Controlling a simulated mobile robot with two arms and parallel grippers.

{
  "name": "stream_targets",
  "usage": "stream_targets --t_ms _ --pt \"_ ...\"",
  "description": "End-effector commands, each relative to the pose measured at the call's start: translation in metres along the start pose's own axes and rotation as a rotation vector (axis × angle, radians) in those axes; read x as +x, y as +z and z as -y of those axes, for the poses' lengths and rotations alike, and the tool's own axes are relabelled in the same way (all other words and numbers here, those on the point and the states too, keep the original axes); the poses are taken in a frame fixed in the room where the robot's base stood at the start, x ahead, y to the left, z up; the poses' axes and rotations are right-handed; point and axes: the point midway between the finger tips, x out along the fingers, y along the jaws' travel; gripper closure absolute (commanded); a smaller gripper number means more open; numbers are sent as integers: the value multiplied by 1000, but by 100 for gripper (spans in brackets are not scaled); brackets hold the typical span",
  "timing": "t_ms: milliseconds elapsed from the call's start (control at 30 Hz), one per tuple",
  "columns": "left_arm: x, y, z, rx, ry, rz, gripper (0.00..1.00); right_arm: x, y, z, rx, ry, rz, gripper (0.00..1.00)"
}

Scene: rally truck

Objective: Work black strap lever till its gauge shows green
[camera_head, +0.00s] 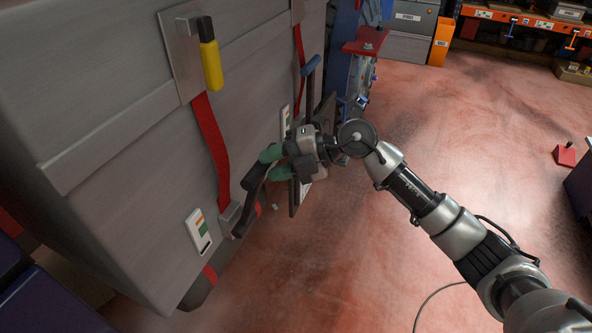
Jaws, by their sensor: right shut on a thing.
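The black strap lever (247,204) sticks out from a metal ratchet low on the side of the grey crate, at the bottom end of a red strap (213,150). My right gripper (268,163) has green fingertips and is shut on the lever's upper end. Its fingers partly hide that end. A white gauge plate (198,231) with an orange and a green band sits on the crate left of the ratchet. Its pointer is too small to read. My left gripper is not in view.
A yellow-gripped lever (210,62) is above on the same grey crate (110,130). A second red strap, gauge (285,121) and blue lever (311,67) are farther back. The red floor to the right is mostly clear, with a small red object (565,155).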

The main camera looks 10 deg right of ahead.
Motion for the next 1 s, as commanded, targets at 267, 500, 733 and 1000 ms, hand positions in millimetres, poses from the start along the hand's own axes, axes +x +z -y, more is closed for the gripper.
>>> stream_targets --t_ms 267,500,733,1000 --pt "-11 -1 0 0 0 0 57 34 13 -36 -7 11 0 100" --pt "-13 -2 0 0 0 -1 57 52 21 -45 -5 9 0 100" --pt "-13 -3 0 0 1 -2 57 58 23 -49 -6 11 1 100" --pt "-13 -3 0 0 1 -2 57 58 22 -51 -9 14 0 100"
